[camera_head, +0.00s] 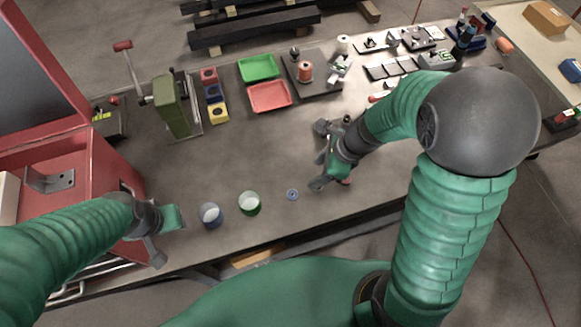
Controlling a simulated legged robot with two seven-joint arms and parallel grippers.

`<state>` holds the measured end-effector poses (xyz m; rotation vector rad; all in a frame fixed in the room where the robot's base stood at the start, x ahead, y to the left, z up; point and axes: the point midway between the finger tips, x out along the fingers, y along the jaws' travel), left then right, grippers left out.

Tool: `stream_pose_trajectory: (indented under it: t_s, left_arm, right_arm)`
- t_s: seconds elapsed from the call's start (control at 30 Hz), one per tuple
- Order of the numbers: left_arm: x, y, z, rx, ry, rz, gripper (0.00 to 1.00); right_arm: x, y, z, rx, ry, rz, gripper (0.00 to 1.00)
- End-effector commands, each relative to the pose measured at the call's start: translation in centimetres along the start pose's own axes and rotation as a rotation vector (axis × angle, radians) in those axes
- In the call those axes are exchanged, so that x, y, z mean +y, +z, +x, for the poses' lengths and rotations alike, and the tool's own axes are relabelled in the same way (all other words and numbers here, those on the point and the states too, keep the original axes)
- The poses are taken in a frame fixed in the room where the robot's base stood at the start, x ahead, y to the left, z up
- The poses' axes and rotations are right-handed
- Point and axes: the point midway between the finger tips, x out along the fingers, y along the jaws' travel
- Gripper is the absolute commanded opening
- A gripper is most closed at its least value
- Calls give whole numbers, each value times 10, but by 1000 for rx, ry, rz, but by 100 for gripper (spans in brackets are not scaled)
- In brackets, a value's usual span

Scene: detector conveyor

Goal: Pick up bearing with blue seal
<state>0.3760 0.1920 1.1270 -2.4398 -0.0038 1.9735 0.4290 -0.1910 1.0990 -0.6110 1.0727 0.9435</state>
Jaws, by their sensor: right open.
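A small ring-shaped bearing with a blue seal (292,195) lies flat on the grey table near its front edge. My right gripper (318,156) is open and empty, above and to the right of the bearing in the picture, apart from it. My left gripper (166,236) is at the front left of the table, left of a cup with a blue rim. Its fingers are seen from behind, so their opening is unclear.
A blue-rimmed cup (210,214) and a green-rimmed cup (249,203) stand left of the bearing. Green (258,68) and red (269,96) trays lie farther back. A red cabinet (106,165) stands at left. The table's middle is clear.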

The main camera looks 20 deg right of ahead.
Motion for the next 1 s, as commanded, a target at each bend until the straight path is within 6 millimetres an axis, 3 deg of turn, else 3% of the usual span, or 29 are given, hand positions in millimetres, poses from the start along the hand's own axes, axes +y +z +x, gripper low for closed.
stream_pose_trajectory:
  t_s: [0.3,0.4,0.63,0.8,1.0]
  left_arm:
    - [0,8,26,-2,0,0,36]
    - [0,8,31,-2,0,0,36]
    - [0,8,33,-1,0,0,36]
    - [0,10,36,-1,0,0,36]
    - [0,10,37,-2,0,0,36]
  right_arm:
    - [-2,-2,87,5,9,0,57]
    - [-3,-2,107,4,8,-2,57]
    - [-4,-1,131,5,7,-3,57]
    - [-7,-1,162,4,6,-4,57]
    - [-9,1,170,3,5,-5,57]
